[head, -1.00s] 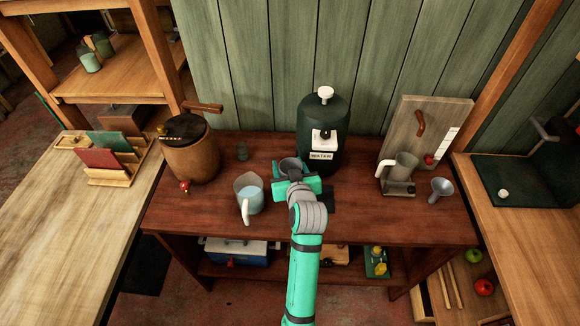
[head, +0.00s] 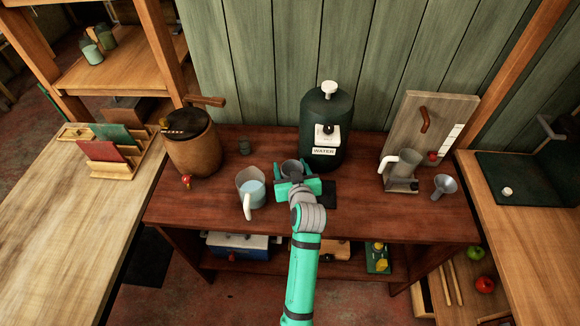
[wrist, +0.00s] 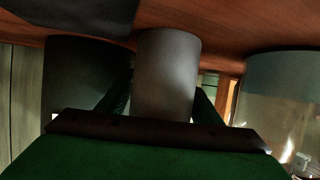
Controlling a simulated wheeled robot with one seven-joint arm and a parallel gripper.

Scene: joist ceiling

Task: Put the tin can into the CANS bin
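The tin can (head: 291,168) is a plain grey cylinder on the dark red-brown table, just right of the measuring jug. My gripper (head: 292,176) is at the can, with a green finger on either side of it. In the wrist view the can (wrist: 168,75) fills the space between the two fingers (wrist: 165,105), which come close to its sides. Whether they press on it is not clear. The can's lower end appears near the tabletop; I cannot tell if it touches. The gripper body hides its other end. No bin marked CANS is readable.
The clear jug (head: 251,190) with pale blue liquid stands close left of the can. The dark WATER dispenser (head: 325,120) is close behind right. A black square (head: 322,193) lies right of my gripper. A wooden barrel (head: 193,150) stands left.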

